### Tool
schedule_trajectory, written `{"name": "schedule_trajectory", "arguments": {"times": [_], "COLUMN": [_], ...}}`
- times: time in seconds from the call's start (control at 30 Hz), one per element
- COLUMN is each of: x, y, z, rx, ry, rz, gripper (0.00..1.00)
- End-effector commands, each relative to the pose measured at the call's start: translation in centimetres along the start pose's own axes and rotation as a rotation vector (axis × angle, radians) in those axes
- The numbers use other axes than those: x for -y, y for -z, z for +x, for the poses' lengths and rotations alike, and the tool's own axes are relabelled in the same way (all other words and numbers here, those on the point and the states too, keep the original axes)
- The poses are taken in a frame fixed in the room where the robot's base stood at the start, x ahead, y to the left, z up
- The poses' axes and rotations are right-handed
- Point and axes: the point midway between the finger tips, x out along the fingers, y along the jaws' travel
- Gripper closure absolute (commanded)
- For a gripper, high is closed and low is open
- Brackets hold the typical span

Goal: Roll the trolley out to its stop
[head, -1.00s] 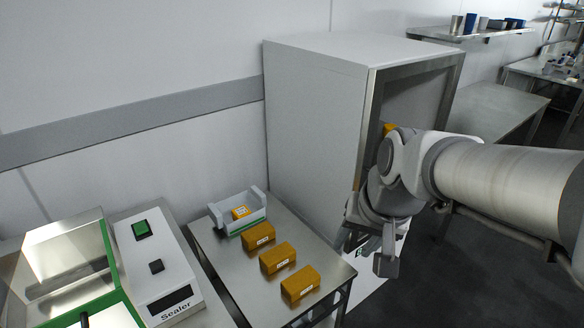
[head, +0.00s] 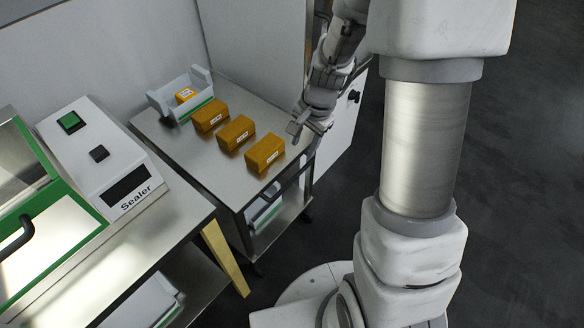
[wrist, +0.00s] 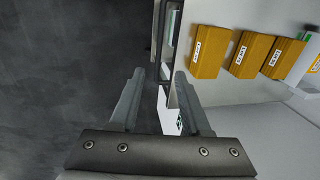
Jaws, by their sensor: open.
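The trolley (head: 222,166) is a low steel table with a lower shelf (head: 284,216) and a caster in view. Three orange blocks (head: 237,132) stand in a row on its top, with a grey bin (head: 207,80) behind them. My gripper (head: 308,127) is open at the trolley's right edge, beside the nearest block. In the wrist view, the open fingers (wrist: 160,75) point toward a dark bar (wrist: 158,45) along the trolley's edge. The bar lines up with the gap between the fingers. I cannot tell whether it is between them or touches either one.
A sealer (head: 105,160) stands on a steel bench (head: 150,235) to the left, with a yellow leg (head: 225,258) near the trolley. A large white cabinet (head: 250,40) stands behind the trolley. Dark floor (head: 520,200) lies open to the right.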

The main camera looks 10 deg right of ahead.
Motion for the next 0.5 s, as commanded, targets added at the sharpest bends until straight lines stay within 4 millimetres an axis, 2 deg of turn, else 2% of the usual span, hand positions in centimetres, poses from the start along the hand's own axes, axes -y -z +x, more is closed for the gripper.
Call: {"name": "schedule_trajectory", "arguments": {"times": [0.03, 0.5], "x": [-0.2, -0.2], "y": [-0.1, -0.1], "z": [1.3, 11.5], "rx": [0.003, 0.003], "ry": [-0.003, -0.003], "rz": [0.0, -0.002], "gripper": [0.53, 0.53]}}
